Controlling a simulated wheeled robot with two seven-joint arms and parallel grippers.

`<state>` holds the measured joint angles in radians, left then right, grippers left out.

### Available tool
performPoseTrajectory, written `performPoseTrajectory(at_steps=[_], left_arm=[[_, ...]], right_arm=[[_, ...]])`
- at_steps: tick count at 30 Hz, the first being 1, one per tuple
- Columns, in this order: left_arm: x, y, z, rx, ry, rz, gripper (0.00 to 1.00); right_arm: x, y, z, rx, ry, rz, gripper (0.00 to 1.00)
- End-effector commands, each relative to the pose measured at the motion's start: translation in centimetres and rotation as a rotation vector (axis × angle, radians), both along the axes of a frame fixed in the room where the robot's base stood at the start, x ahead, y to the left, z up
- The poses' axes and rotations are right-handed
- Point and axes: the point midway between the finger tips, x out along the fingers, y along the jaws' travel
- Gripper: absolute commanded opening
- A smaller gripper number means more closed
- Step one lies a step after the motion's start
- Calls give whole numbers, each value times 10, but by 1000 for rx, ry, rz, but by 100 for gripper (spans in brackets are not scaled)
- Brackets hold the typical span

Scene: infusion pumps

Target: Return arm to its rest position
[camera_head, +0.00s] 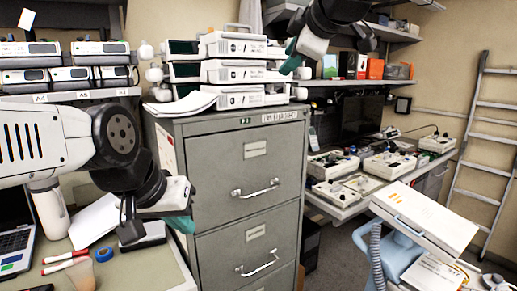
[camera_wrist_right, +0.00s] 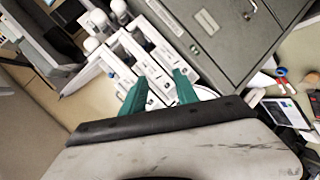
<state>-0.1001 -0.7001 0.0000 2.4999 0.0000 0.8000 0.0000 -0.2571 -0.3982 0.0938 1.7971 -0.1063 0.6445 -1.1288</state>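My right gripper (camera_head: 290,64) comes in from the top of the head view, close to the right end of the stacked white infusion pumps (camera_head: 235,72) on the filing cabinet. In the right wrist view its two teal fingers (camera_wrist_right: 160,92) are spread apart with nothing held between them. The pumps (camera_wrist_right: 150,60) show beyond the fingers; whether a finger touches one I cannot tell. My left gripper (camera_head: 182,222) hangs at the left, above the desk and beside the cabinet front. Its teal fingertips point down, and their opening is hidden by the viewing angle.
The grey filing cabinet (camera_head: 236,180) stands in the middle. A left shelf (camera_head: 80,95) carries more pumps. The desk holds a laptop (camera_head: 15,243), pens and a cup (camera_head: 81,274). A bench with devices (camera_head: 390,165), a cart with a white box (camera_head: 425,217) and a ladder (camera_head: 492,140) are right.

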Motion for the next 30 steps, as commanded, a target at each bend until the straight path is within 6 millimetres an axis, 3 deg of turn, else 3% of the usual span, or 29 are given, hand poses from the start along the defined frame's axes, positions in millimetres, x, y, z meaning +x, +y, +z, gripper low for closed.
performPoseTrajectory(at_steps=[5,12,15,18,21,30], left_arm=[[0,0,0,0,0,0,0],[0,0,0,0,0,0,0],[0,0,0,0,0,0,0],[0,0,0,0,0,0,0],[0,0,0,0,0,0,0],[0,0,0,0,0,0,0]], right_arm=[[-28,-26,-77,208,217,-171,36],[-104,-62,-220,615,597,-588,36],[-133,-69,-263,740,704,-740,36],[-152,-72,-290,819,768,-844,36],[-162,-72,-302,857,800,-898,36],[-164,-72,-305,867,807,-910,36]])
